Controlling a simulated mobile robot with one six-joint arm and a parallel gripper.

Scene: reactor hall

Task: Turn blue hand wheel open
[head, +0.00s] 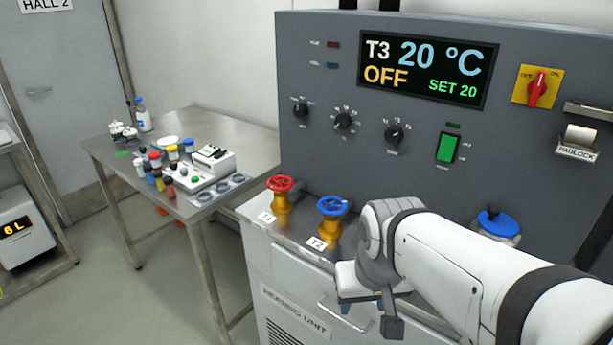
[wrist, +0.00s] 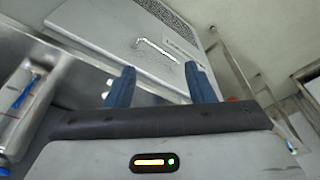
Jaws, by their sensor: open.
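The blue hand wheel (head: 334,206) sits on a yellow valve body on the ledge of the heating unit, in the middle of the head view. My gripper (head: 357,306) is in front of the ledge, lower and to the right of the wheel, and apart from it. In the wrist view my gripper (wrist: 161,85) shows two blue fingers spread apart with nothing between them. Beyond them are the cabinet front and its handle (wrist: 157,56). I cannot make out the blue wheel in the wrist view.
A red hand wheel (head: 280,184) stands just left of the blue one. A blue-topped vessel (head: 497,222) is right, partly behind my arm. The control panel (head: 320,60) rises behind the ledge. A steel table (head: 105,150) with bottles and jars is at left. Floor before it is clear.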

